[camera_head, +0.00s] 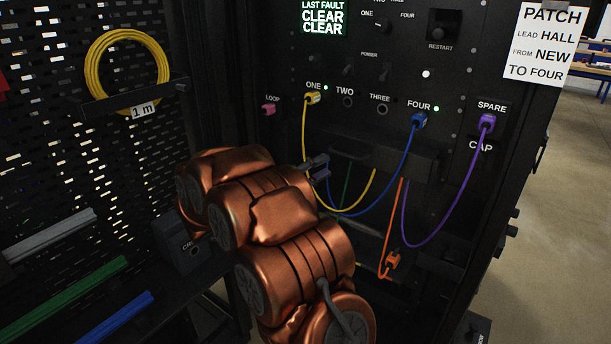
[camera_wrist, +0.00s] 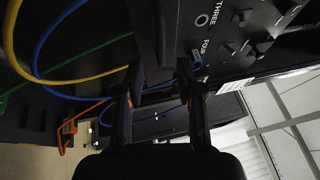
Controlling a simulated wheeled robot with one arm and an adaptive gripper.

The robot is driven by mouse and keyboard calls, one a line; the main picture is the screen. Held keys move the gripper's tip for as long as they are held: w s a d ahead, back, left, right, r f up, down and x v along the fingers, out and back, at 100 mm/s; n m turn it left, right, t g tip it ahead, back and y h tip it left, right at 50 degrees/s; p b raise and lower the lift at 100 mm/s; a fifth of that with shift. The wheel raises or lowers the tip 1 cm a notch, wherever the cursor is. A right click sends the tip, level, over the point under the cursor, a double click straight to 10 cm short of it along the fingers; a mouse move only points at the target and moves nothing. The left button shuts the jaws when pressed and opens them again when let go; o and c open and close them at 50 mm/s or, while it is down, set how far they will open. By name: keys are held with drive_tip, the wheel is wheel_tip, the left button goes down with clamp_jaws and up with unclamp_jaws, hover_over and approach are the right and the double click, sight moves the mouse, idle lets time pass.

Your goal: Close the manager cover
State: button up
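The manager cover appears to be the dark, wide flap (camera_head: 400,158) on the rack front, below the row of ports. It stands out from the panel with cables running down behind and below it, so it looks open. My gripper (camera_head: 318,166) is at the left end of the flap, and whether it touches is unclear. In the wrist view my gripper (camera_wrist: 161,82) has its two dark fingers apart with nothing clearly held between them. A dark slab (camera_wrist: 150,35), probably the cover, lies just beyond the fingertips.
Yellow (camera_head: 305,135), blue (camera_head: 400,165) and purple (camera_head: 458,215) cables hang in loops from the ports. An orange plug (camera_head: 393,260) hangs lower on its cable. A perforated side panel (camera_head: 60,150) with a yellow coil (camera_head: 92,62) is at left. Open floor (camera_head: 540,240) lies right.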

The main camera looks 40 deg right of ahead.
drive_tip(key=a, duration=0.4)
drive_tip(key=shift+w+a+f, duration=0.1)
drive_tip(key=shift+w+f, duration=0.15)
drive_tip(key=shift+f, duration=0.15)
drive_tip(key=shift+s, duration=0.1)
